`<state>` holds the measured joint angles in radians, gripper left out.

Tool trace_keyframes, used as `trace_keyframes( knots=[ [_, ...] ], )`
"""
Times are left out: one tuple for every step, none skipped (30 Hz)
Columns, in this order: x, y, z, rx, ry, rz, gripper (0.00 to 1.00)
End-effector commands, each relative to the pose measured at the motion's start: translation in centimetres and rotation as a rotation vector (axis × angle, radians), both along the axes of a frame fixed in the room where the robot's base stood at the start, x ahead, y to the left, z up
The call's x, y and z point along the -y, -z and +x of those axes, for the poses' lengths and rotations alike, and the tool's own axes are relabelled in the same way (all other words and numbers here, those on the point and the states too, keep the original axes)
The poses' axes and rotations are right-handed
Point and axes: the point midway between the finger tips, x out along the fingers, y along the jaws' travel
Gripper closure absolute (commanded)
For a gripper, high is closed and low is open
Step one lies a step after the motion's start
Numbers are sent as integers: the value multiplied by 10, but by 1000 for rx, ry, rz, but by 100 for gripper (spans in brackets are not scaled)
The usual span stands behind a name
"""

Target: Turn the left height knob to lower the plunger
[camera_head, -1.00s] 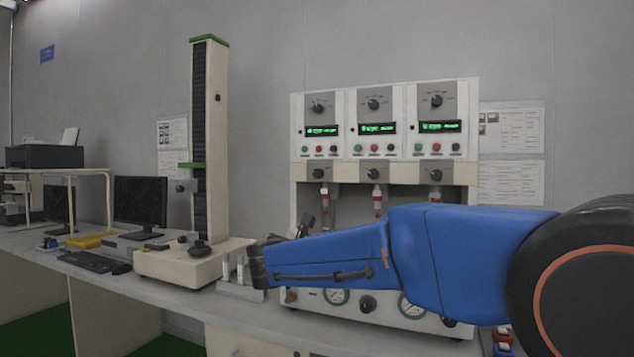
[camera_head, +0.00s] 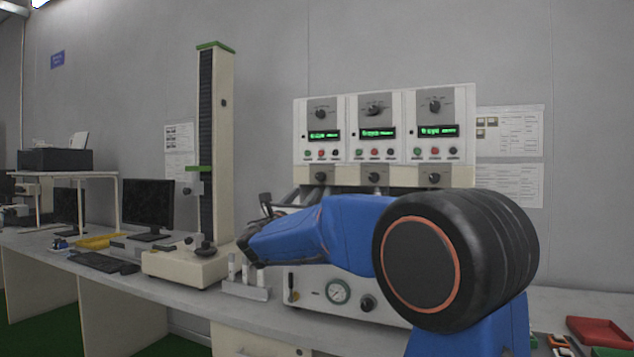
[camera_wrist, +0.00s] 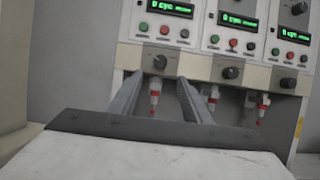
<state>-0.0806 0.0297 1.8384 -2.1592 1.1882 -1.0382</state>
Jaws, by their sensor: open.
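The left height knob (camera_head: 320,177) is a dark round knob on the beige strip below the left green display. It also shows in the wrist view (camera_wrist: 160,62), just beyond and between my fingertips. My gripper (camera_wrist: 160,79) is open, its two grey fingers pointing toward the knob, one on each side of it in the picture. I cannot tell whether they touch it. The left plunger (camera_wrist: 154,98), white with a red band, hangs below the knob and shows between the fingers. In the head view my arm hides the plungers.
Two like knobs sit to the right, the middle one (camera_head: 374,178) and the right one (camera_head: 433,179). A tall column stand (camera_head: 213,140) rises left of the machine. A small rack (camera_head: 246,290) stands in front. A red tray (camera_head: 598,331) lies at lower right.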

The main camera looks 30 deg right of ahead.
Motion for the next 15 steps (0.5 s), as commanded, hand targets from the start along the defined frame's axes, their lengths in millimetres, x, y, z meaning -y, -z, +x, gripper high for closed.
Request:
trace_keyframes(
  knots=[
    [7,-4,5,2,3,0,56],
    [12,-6,8,2,3,0,56],
    [17,-8,12,2,3,0,56],
    [21,-11,15,2,3,0,56],
    [24,-13,18,2,3,0,56],
    [30,-15,22,1,2,0,56],
    [34,-17,25,1,3,1,56],
    [37,-19,28,1,3,1,56],
    [42,-22,32,1,3,1,56],
    [46,-24,35,1,1,1,56],
    [50,-26,38,2,2,1,56],
    [54,-28,42,1,3,1,56],
    [58,-30,44,1,2,0,56],
    [61,-31,47,1,2,0,56],
    [65,-33,50,1,2,0,56]
  ],
)
